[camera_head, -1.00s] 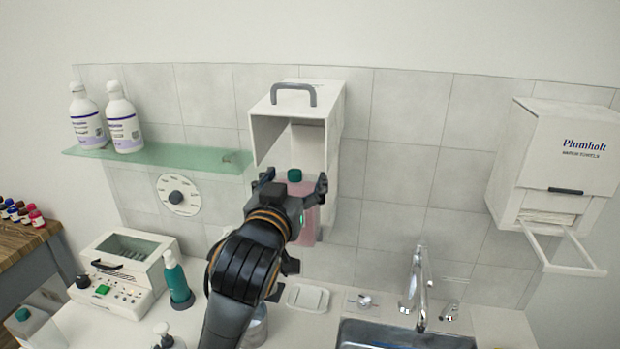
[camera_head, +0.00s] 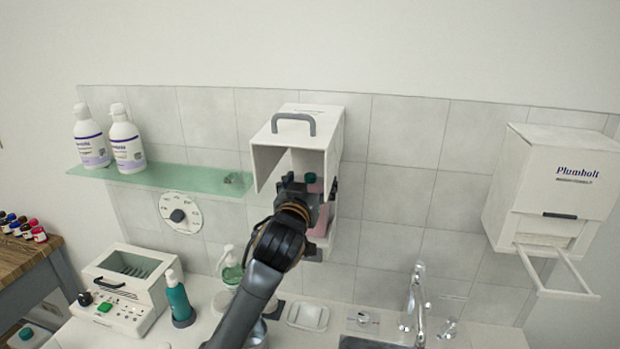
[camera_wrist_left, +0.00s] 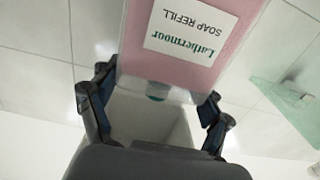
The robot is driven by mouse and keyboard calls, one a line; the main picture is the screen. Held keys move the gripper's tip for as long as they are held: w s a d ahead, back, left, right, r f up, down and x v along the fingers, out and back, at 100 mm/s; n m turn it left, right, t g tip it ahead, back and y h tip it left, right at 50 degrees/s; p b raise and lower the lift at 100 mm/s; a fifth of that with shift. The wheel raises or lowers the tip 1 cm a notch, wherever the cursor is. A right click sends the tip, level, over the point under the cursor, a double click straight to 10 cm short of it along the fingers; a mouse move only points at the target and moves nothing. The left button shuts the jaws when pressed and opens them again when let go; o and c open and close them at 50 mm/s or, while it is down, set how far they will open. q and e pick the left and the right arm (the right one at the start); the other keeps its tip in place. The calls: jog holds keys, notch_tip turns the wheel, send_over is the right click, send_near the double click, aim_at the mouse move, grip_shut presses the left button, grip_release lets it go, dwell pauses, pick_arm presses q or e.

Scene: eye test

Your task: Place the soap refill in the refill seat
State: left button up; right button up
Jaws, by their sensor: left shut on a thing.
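The soap refill (camera_head: 318,212) is a clear pink pack with a green cap, upright in the head view. My left gripper (camera_head: 312,190) is shut on it from the front and hides much of it. In the left wrist view the refill (camera_wrist_left: 188,65) shows a white label, upside down, between the fingers (camera_wrist_left: 158,92). The white wall dispenser (camera_head: 264,134) stands open, with its grey-handled cover raised. The refill is at its open front; how deep it sits I cannot tell. The refill seat is hidden behind gripper and refill. My right gripper is not in view.
A glass shelf (camera_head: 160,176) with two white bottles is left of the dispenser. A towel box (camera_head: 560,185) with its front flap hanging open is at the right. Below are a tap (camera_head: 416,300), a soap dish (camera_head: 307,315), a teal bottle (camera_head: 178,298) and a white device (camera_head: 125,285).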

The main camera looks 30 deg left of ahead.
pick_arm(q)
jog(key=shift+s+r, duration=0.1)
jog(key=shift+s, duration=0.05)
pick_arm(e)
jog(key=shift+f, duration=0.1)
pick_arm(q)
jog(key=o, duration=1.5)
jog(key=shift+f, duration=0.2)
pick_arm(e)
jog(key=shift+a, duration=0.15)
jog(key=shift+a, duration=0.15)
pick_arm(q)
jog(key=shift+r, duration=0.2)
jog(key=shift+s+d+f, duration=0.1)
jog(key=shift+s+f, duration=0.05)
jog(key=shift+b+v, duration=1.55)
jog(key=shift+v, duration=4.25)
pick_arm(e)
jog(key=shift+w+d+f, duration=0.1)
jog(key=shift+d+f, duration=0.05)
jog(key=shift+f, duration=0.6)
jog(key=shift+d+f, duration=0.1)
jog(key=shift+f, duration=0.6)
